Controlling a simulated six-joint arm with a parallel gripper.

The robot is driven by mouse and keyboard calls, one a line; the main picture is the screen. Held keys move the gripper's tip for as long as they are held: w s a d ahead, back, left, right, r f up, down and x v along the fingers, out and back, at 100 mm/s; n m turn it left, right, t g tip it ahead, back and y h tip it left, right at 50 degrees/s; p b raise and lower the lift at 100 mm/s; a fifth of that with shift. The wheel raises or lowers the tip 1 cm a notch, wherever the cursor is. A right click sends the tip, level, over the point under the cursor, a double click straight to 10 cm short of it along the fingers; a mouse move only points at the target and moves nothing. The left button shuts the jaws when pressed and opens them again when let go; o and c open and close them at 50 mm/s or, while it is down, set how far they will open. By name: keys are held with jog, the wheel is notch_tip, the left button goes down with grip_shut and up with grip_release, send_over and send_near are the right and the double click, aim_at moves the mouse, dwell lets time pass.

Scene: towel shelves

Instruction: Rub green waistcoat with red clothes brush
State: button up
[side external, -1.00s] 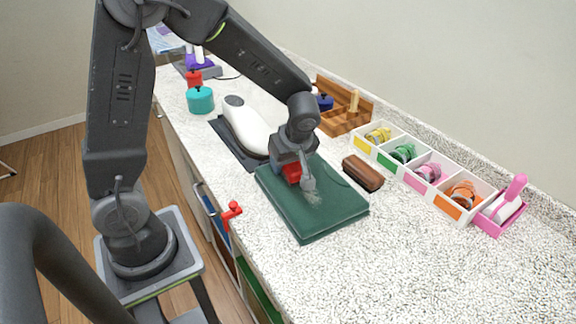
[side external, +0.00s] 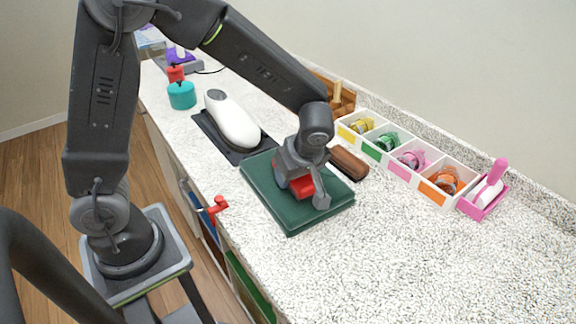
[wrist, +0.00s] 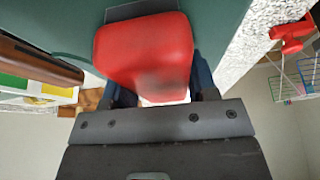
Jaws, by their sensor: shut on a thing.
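The folded green waistcoat (side external: 262,184) lies flat on the speckled counter; its green cloth also fills the top of the wrist view (wrist: 60,25). My gripper (side external: 300,187) is shut on the red clothes brush (side external: 303,186) and holds it at the waistcoat's top, towards its right part. In the wrist view the red brush (wrist: 145,48) sits between the fingers. The brush's underside is hidden, so I cannot tell for sure whether it touches the cloth. No pale patch shows on the visible cloth.
A brown brush (side external: 347,162) lies close behind the waistcoat. White compartments (side external: 400,158) with coloured rolls and a pink holder (side external: 483,199) line the wall. A white iron-like object (side external: 232,120) is on a dark mat at left. A red clamp (side external: 217,208) sits on the front edge. The right counter is clear.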

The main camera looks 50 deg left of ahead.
aim_at(306, 182)
jog(key=d, duration=0.4)
jog(key=shift+s, duration=0.15)
jog(key=shift+w+a, duration=0.2)
jog(key=shift+a, duration=2.9)
jog(key=shift+w+a, duration=0.2)
jog(key=shift+a, duration=2.9)
jog(key=shift+a+r, duration=0.1)
jog(key=shift+r, duration=0.05)
notch_tip(306, 182, up, 8)
